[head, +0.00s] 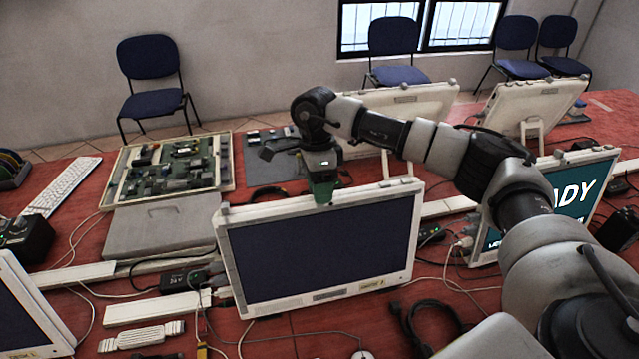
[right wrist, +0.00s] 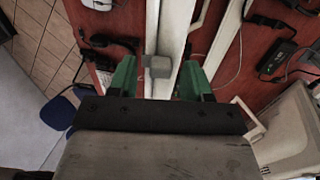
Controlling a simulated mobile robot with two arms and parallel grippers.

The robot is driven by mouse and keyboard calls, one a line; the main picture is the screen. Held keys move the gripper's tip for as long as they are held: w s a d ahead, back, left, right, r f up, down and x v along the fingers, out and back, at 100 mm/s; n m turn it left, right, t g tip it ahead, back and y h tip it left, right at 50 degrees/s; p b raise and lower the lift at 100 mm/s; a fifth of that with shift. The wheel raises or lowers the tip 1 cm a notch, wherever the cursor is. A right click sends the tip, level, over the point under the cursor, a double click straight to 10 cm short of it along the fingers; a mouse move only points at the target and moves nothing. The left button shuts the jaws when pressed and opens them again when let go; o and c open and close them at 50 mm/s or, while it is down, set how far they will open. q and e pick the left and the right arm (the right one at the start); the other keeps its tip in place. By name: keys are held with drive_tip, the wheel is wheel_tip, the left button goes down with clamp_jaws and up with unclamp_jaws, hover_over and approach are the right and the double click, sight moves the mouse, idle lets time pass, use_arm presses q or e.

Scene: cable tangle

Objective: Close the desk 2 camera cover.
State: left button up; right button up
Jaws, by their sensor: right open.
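A white-framed monitor (head: 318,248) with a dark screen stands in the middle of the red table. My right gripper (head: 322,192) is above its top edge, in the middle. In the right wrist view my right gripper (right wrist: 158,72) is open, its green fingers on either side of the white top edge (right wrist: 172,28). A small grey block, seemingly the camera cover (right wrist: 158,66), sits on that edge between the fingers, with gaps to both. In the head view the gripper hides this block. My left gripper is not in view.
A lit screen (head: 560,195) stands to the right, partly behind my right arm. A white monitor corner (head: 28,310) is at lower left. An open circuit-board case (head: 165,222) lies behind left. Cables and power bricks (head: 185,280) clutter the table around the monitor.

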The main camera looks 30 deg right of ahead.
drive_tip(key=c, duration=0.3)
clamp_jaws()
drive_tip(key=shift+s+d+f+b, duration=0.15)
drive_tip(key=shift+d+b, duration=0.5)
drive_tip(key=shift+d, duration=0.3)
drive_tip(key=shift+s+d, duration=0.15)
drive_tip(key=shift+d, duration=0.2)
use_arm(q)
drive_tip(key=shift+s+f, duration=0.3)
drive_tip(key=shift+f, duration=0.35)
use_arm(e)
drive_tip(key=shift+r, duration=0.2)
drive_tip(key=shift+o, duration=1.5)
unclamp_jaws()
drive_tip(key=shift+d, duration=0.1)
